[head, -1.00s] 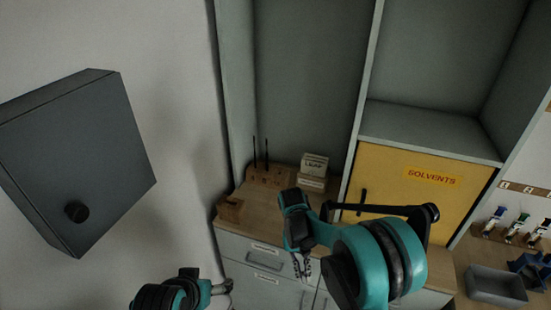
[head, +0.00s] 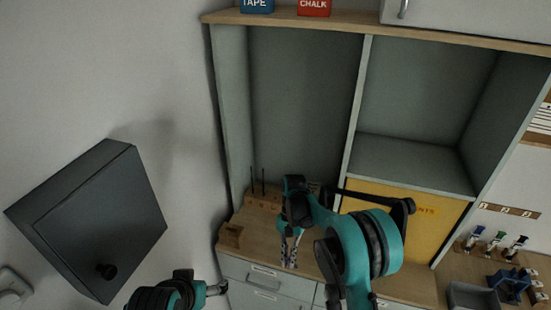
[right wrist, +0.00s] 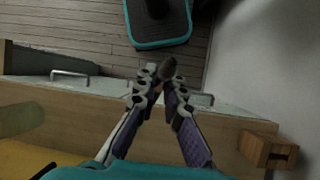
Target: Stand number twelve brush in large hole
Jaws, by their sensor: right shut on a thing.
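My right gripper (head: 290,252) points down over the front part of the wooden counter. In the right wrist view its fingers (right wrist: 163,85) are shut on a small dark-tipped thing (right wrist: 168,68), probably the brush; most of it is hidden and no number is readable. A wooden holder block (head: 262,202) with two thin dark brushes (head: 254,180) standing in it is at the back of the counter. Its holes are too small to make out. My left gripper (head: 217,288) is low at the left, its fingers unclear.
A small wooden block (head: 230,236) sits at the counter's left front; it also shows in the right wrist view (right wrist: 268,150). Grey drawers (head: 265,284) lie below. A yellow cabinet (head: 385,205) stands to the right. A dark wall box (head: 92,220) hangs at left.

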